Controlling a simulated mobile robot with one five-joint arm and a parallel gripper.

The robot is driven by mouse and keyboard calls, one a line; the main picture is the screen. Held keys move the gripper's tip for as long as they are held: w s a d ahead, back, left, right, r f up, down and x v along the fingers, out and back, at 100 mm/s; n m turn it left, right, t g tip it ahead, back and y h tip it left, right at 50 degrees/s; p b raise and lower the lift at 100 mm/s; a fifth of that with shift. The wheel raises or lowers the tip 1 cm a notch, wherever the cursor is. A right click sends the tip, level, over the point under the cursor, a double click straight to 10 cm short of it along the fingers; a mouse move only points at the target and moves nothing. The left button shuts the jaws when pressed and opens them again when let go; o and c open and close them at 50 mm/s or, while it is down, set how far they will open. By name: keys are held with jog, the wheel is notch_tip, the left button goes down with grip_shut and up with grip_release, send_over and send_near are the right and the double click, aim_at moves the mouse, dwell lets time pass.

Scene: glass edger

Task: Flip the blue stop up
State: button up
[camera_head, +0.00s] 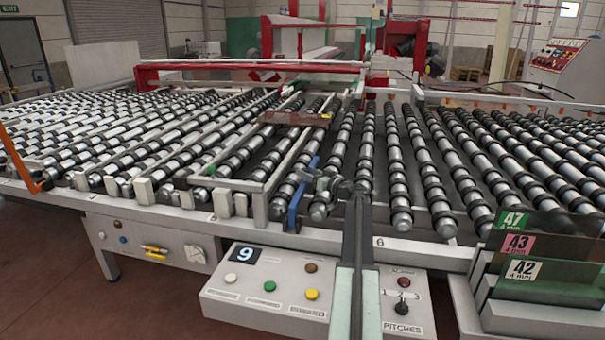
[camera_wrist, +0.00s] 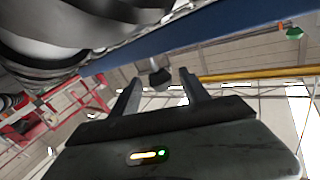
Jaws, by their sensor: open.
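The blue stop (camera_head: 295,204) is a narrow blue bar at the front edge of the roller table, left of my gripper (camera_head: 331,184). In the head view it runs at a slant from the front rail back between two rollers. In the wrist view the blue stop (camera_wrist: 210,33) crosses close up above my gripper (camera_wrist: 159,77), whose two fingers are apart with no part of the bar between them. A small dark piece (camera_wrist: 160,76) shows between the fingertips; I cannot tell what it belongs to. My gripper is beside the bar, and contact is not clear.
Ringed rollers (camera_head: 395,185) fill the table on both sides. A grey control box (camera_head: 262,290) with coloured buttons stands below the front rail. Labelled glass panes (camera_head: 545,262) stand at the right.

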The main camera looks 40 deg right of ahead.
jog(key=shift+w, duration=0.95)
grip_shut()
jog(key=shift+s+f, duration=0.1)
jog(key=shift+s, duration=0.05)
dwell(0.4)
